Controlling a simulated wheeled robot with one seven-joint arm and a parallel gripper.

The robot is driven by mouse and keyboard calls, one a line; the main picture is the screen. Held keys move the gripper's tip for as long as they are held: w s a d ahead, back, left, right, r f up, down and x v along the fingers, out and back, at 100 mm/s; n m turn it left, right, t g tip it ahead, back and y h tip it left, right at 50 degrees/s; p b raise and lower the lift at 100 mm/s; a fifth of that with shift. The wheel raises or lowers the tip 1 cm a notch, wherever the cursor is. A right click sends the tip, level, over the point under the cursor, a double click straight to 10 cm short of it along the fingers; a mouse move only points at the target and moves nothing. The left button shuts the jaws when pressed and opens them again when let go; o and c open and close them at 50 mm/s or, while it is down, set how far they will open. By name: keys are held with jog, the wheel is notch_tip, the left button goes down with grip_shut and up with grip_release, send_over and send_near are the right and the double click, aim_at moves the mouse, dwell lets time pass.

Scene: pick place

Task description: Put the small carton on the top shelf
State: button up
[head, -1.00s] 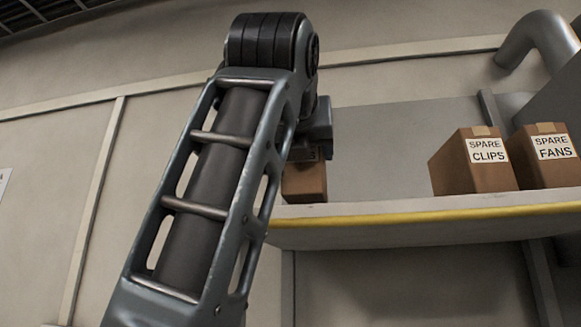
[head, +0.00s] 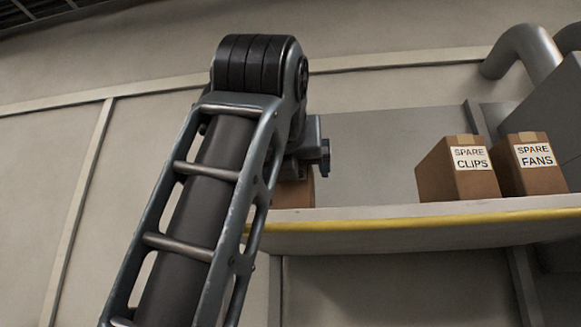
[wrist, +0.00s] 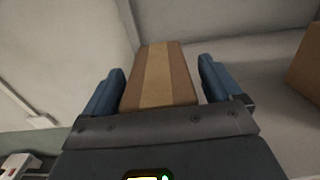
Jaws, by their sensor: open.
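The small brown carton (wrist: 160,80), with a lighter tape strip, stands on the shelf (head: 400,219) at its left end. In the head view the carton (head: 296,194) is mostly hidden behind my arm. My gripper (wrist: 161,70) is open, with one blue finger on each side of the carton. A narrow gap shows on both sides in the wrist view. In the head view my gripper (head: 308,153) is just above the carton, partly covered by my forearm.
Two brown boxes, labelled SPARE CLIPS (head: 456,170) and SPARE FANS (head: 529,164), stand on the shelf to the right. Bare shelf lies between them and the carton. A grey pipe (head: 525,60) is at the upper right. The shelf has a yellow front edge.

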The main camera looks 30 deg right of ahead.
jog(key=shift+r, duration=0.2)
jog(key=v, duration=1.2)
jog(key=shift+b, duration=0.4)
